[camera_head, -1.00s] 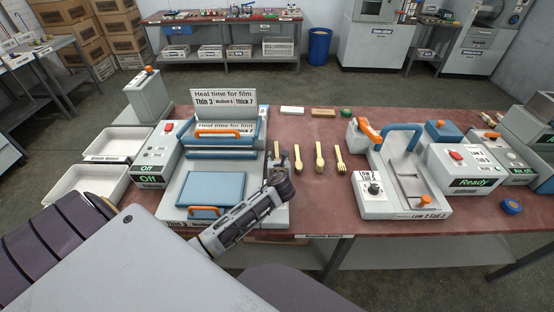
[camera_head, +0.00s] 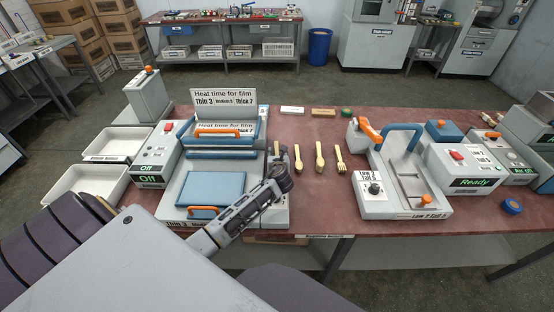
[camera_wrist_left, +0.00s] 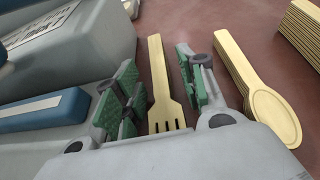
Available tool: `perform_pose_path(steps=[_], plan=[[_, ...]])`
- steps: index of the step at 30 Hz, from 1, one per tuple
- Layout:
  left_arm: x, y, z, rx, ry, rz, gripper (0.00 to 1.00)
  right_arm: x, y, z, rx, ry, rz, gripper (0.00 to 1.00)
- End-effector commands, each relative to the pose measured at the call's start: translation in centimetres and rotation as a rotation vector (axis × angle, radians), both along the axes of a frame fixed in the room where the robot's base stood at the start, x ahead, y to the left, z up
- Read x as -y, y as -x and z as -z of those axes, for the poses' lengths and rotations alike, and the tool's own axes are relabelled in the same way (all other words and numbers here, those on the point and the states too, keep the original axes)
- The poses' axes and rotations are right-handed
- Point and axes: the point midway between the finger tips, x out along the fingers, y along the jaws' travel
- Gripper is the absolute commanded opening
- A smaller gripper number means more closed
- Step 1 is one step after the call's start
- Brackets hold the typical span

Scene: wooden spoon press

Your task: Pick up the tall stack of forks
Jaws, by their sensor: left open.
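A pale wooden fork stack (camera_wrist_left: 160,85) lies between the two fingers of my left gripper (camera_wrist_left: 152,95) in the left wrist view, tines toward the wrist. The fingers are open, with a gap on either side of it. In the head view my left gripper (camera_head: 281,172) is at the near end of the leftmost utensil (camera_head: 277,149), which it partly hides. Another fork stack (camera_head: 340,158) lies at the right end of the utensil row. The height of each stack is hard to tell. My right gripper is not in view.
A spoon stack (camera_wrist_left: 250,80) lies just right of the gripper, and another layered stack (camera_wrist_left: 304,30) is beyond it. The blue-and-grey press (camera_head: 210,190) stands close on the left. A second press (camera_head: 405,180) is on the right. Red tabletop (camera_head: 320,205) is clear in front.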

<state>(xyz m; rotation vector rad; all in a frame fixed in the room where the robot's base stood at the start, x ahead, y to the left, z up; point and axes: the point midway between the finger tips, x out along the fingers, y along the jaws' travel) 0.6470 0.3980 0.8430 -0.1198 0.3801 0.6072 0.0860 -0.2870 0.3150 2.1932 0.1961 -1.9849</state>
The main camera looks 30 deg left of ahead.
Motion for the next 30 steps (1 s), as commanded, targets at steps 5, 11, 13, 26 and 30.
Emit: perform_pose_path(steps=[5,11,13,26,30], plan=[[-0.52,-0.79,0.43,0.0,0.002,0.001,0.41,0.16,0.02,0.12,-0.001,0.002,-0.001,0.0],[-0.62,-0.93,0.48,0.0,0.002,0.001,0.41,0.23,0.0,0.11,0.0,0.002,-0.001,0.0],[-0.62,-0.92,0.48,0.0,0.002,0.001,0.41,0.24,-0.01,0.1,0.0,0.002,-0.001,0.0],[-0.61,-0.9,0.47,0.0,0.002,0.001,0.19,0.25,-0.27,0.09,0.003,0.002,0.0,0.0],[-0.61,-0.9,0.48,0.0,0.002,0.001,0.01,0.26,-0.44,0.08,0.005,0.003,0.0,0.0]])
